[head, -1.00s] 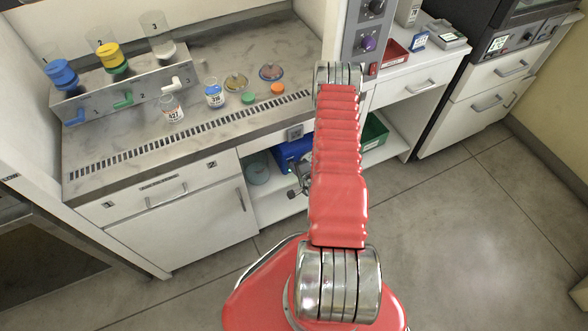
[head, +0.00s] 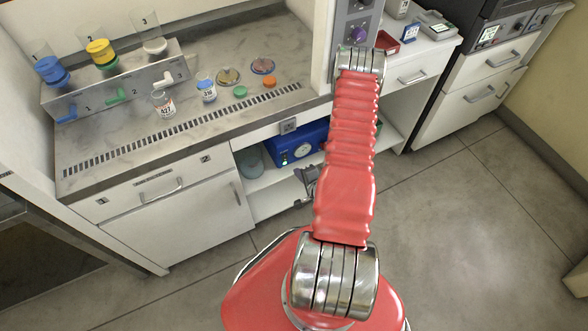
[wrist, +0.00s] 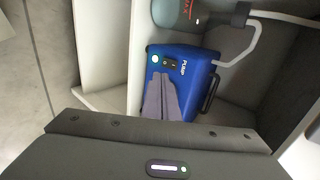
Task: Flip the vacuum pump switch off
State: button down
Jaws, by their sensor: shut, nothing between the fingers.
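The blue vacuum pump (head: 287,147), with a round gauge on its front, sits on the open shelf under the bench. In the wrist view the pump (wrist: 203,70) is marked PUMP and carries a small black switch (wrist: 170,63) beside a round pale dial (wrist: 155,59). I cannot tell the switch's position. My gripper (wrist: 160,76) is shut and empty, its grey fingertips over the pump face, just below the switch in the picture. Whether they touch the pump is unclear. In the head view my gripper (head: 306,174) shows in front of the shelf, left of my red arm.
A grey container (wrist: 180,12) with a pale tube (wrist: 250,45) stands beside the pump in the wrist view. The bench edge (head: 190,140) and cabinet (head: 185,205) border the shelf opening. Bottles and dishes stand on the bench above.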

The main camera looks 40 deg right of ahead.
jog(key=shift+v, duration=1.55)
jog(key=shift+s+d+f, duration=0.2)
jog(key=shift+f, duration=0.1)
send_near(286, 159)
jog(key=x, duration=0.4)
jog(key=shift+f, duration=0.45)
jog(key=shift+w+d+f, duration=0.1)
jog(key=shift+w+d, duration=0.15)
jog(key=shift+w, duration=0.5)
jog(key=shift+w+d+f, duration=0.1)
jog(key=shift+w+f, duration=0.1)
jog(key=shift+w, duration=0.05)
